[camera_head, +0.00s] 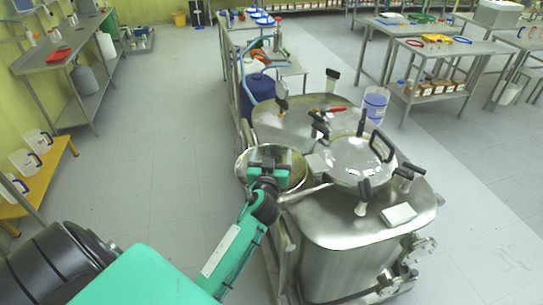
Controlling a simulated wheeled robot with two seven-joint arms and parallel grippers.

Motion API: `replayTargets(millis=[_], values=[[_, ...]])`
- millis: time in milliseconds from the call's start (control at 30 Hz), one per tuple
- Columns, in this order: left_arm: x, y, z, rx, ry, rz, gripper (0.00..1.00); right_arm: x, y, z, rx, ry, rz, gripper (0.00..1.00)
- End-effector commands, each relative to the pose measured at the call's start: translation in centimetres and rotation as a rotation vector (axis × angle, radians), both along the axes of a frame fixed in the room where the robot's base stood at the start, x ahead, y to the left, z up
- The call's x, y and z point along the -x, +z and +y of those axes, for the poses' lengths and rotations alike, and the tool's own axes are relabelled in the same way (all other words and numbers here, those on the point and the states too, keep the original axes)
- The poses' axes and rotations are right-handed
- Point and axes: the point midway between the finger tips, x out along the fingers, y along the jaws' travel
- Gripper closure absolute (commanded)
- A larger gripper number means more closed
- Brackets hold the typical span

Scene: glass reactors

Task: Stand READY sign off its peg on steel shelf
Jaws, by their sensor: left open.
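I cannot make out a READY sign or its peg in this view. A small white slab (398,214) lies on the steel reactor top, with no readable lettering from here. My left gripper (268,168) is open at the end of its teal arm, over the round polished steel bowl (297,158) beside the reactor lid. I see nothing between its fingers, which are small and partly hidden by the wrist. My right gripper is out of view.
The steel reactor (345,262) with its clamped lid (352,160) fills the middle. A steel table (62,58) with a lower shelf stands at left, near a yellow bench (40,180). More steel tables (445,50) stand at upper right.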

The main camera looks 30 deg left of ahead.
Motion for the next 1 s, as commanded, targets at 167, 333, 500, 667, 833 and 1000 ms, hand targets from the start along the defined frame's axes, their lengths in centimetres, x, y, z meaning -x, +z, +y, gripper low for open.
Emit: replayTargets(millis=[167,333,500,667,833,1000], values=[[0.0,0.4,0.0,-0.001,0.0,0.0,0.19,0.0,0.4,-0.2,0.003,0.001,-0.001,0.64],[0.0,1.8,0.0,-0.003,0.0,0.001,0.19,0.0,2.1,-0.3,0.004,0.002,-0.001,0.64],[3.5,0.6,-1.8,0.004,-0.001,0.0,0.19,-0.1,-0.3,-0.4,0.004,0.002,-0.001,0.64],[6.7,0.6,-3.4,0.004,0.0,0.0,0.19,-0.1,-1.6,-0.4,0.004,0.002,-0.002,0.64],[9.2,0.8,-4.7,0.002,0.0,0.0,0.19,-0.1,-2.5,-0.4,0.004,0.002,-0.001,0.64],[10.5,1.1,-5.3,0.001,0.0,0.0,0.19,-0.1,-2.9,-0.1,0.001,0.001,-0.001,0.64]])
